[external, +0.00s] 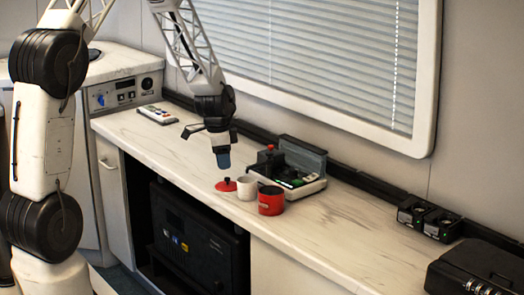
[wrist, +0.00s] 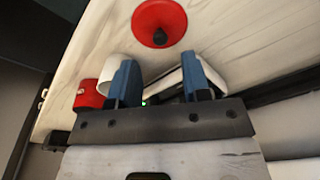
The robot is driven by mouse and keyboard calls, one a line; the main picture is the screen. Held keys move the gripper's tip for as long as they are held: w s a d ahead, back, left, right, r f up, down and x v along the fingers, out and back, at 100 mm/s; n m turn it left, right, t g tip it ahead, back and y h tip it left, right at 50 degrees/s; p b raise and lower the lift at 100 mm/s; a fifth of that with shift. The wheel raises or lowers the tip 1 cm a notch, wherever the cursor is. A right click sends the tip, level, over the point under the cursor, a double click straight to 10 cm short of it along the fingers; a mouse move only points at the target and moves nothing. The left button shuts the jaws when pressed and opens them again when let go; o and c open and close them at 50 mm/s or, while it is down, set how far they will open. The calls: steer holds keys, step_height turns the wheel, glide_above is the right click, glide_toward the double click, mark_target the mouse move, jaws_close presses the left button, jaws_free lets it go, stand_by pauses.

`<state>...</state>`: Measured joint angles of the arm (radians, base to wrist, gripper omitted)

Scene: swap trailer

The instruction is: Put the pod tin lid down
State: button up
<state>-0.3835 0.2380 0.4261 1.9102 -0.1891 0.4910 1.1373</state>
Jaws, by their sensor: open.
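The pod tin lid (external: 226,186), a red disc with a dark knob, lies flat on the counter, knob up. In the wrist view the red lid (wrist: 150,17) is at the top, beyond my fingertips. My gripper (external: 223,163) is above the lid, apart from it, with blue fingers pointing down. In the wrist view the two fingers of my gripper (wrist: 160,78) are spread with nothing held between them. A red tin (external: 271,202) stands to the right of the lid; its red side (wrist: 88,95) also shows at the left of the wrist view.
A white cup (external: 247,188) stands between the lid and the red tin. An open grey case (external: 314,188) holding small items stands behind them. A remote-like device (external: 157,114) lies at the counter's left.

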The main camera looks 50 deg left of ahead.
step_height(320, 180, up, 6)
steer(key=shift+s+a+r, duration=0.15)
steer(key=shift+s+r, duration=0.05)
steer(key=shift+s, duration=0.2)
stand_by(0.3)
stand_by(0.5)
steer(key=s+d+r+n, duration=0.2)
steer(key=s+d+r, duration=0.55)
steer(key=r, duration=0.25)
steer(key=s+d+r+n, duration=0.1)
steer(key=s+d+r, duration=0.5)
steer(key=d+r, duration=0.3)
steer(key=s+d+r+n, duration=0.1)
steer(key=s+d+r, duration=0.2)
steer(key=s, duration=0.8)
steer(key=s+d+r+n+t, duration=0.1)
steer(key=s+d+r, duration=0.3)
steer(key=s, duration=0.8)
steer(key=d+n, duration=0.1)
steer(key=d, duration=0.1)
steer(key=shift+s+d+r+n, duration=0.15)
steer(key=shift+s+d+n, duration=0.05)
steer(key=shift+d+n, duration=0.1)
